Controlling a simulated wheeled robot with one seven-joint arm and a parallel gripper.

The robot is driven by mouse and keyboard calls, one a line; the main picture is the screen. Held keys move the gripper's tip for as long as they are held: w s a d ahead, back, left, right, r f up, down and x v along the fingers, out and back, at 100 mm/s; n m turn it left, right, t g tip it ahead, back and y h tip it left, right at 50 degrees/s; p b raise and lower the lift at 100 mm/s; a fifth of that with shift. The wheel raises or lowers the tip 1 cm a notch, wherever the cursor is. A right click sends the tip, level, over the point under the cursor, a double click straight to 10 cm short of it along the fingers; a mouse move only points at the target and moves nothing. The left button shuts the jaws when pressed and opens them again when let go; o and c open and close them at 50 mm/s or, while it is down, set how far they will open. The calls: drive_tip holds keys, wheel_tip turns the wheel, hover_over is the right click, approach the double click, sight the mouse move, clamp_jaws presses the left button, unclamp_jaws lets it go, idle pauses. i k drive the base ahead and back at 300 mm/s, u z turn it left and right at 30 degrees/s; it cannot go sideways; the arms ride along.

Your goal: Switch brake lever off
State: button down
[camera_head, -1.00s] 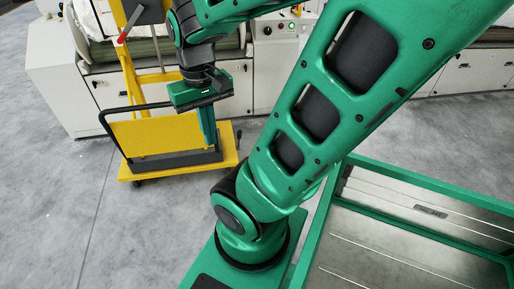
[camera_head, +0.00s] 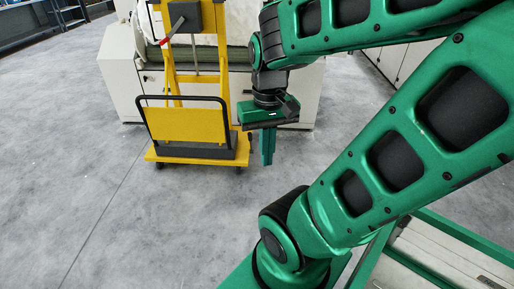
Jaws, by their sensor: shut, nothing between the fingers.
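The brake lever (camera_head: 174,31) is a thin grey bar with a red tip. It slants down and left from a dark grey box high on the yellow trolley (camera_head: 183,124), near the top edge of the head view. My gripper (camera_head: 268,163) points down, with its green fingers shut together and empty. In the picture it is to the right of the trolley and lower than the lever, clearly apart from the lever. Nothing covers the lever.
The trolley has a black tubular guard (camera_head: 182,98) in front and a low yellow base on castors. A pale machine (camera_head: 120,72) stands behind it. Grey floor (camera_head: 130,215) is open in front and to the left. Blue shelving (camera_head: 66,12) is far left.

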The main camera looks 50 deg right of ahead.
sight(250, 134)
drive_tip(key=z, duration=3)
drive_tip(key=i, duration=0.9)
drive_tip(key=u, duration=1.3)
